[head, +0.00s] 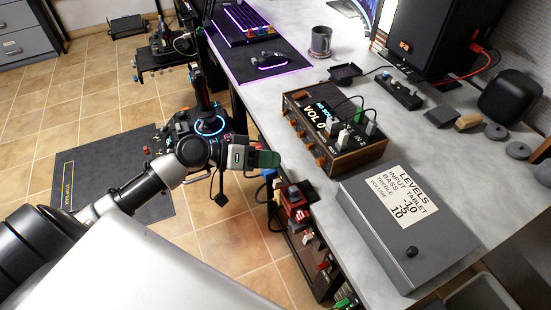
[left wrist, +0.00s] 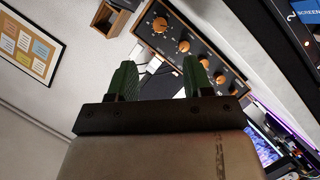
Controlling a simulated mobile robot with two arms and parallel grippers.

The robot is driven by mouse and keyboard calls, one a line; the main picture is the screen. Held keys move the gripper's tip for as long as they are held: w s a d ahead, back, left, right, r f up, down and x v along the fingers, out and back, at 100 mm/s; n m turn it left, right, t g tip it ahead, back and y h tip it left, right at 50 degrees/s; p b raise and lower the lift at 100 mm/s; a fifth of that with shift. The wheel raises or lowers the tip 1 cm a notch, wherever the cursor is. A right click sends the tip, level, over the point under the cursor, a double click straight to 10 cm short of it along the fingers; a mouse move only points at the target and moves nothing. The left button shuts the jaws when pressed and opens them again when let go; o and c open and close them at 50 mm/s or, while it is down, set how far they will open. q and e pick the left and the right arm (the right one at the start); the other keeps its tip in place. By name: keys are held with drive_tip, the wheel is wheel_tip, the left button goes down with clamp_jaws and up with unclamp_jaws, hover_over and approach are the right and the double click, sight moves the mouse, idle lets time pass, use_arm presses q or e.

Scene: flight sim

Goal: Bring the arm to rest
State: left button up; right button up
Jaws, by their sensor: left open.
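My left arm (head: 150,185) comes in from the left in the head view. Its gripper (head: 265,158) is beside the front edge of the desk, with its green fingers near the edge, left of a wooden-sided mixer box (head: 330,135). In the left wrist view the two green fingers (left wrist: 158,80) are apart with nothing between them. The mixer's orange-ringed knobs (left wrist: 183,47) show beyond the fingers. The gripper looks clear of the mixer, though the exact gap cannot be told. My right gripper is in neither view.
A grey box with a levels sheet (head: 400,255), a mug (head: 320,41), a mouse (head: 268,60) and a keyboard (head: 245,22) lie on the grey desk (head: 300,75). A joystick (head: 203,95) stands left of the desk. Red items (head: 293,200) sit below the edge.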

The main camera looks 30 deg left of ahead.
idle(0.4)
use_arm(q)
drive_tip(key=a+f+n+y+p, duration=0.1)
drive_tip(key=a+f+n+y, duration=0.15)
drive_tip(key=f, duration=0.45)
drive_tip(key=a+f+n+y+p, duration=0.1)
drive_tip(key=a+f+y+p, duration=0.2)
drive_tip(key=f, duration=0.5)
drive_tip(key=s+a+f+g+y+p, duration=0.1)
drive_tip(key=s+a+f+y, duration=0.1)
drive_tip(key=s+f, duration=0.45)
drive_tip(key=s+a+f+g+y, duration=0.1)
drive_tip(key=s+f+y, duration=0.15)
drive_tip(key=f, duration=0.65)
drive_tip(key=s+d+f+m+g+p, duration=0.1)
drive_tip(key=s+d+f+g, duration=0.1)
drive_tip(key=s, duration=0.7)
drive_tip(key=s+d+f+m+g+y+p, duration=0.1)
drive_tip(key=s+d+f+m, duration=0.1)
drive_tip(key=s+f, duration=0.4)
drive_tip(key=s+d+f+m+g+y+p, duration=0.1)
drive_tip(key=s+d+f, duration=0.3)
drive_tip(key=s, duration=0.9)
drive_tip(key=shift+s+d+f+g+p, duration=0.15)
drive_tip(key=shift+s+d+g+p, duration=0.2)
drive_tip(key=shift+g, duration=0.45)
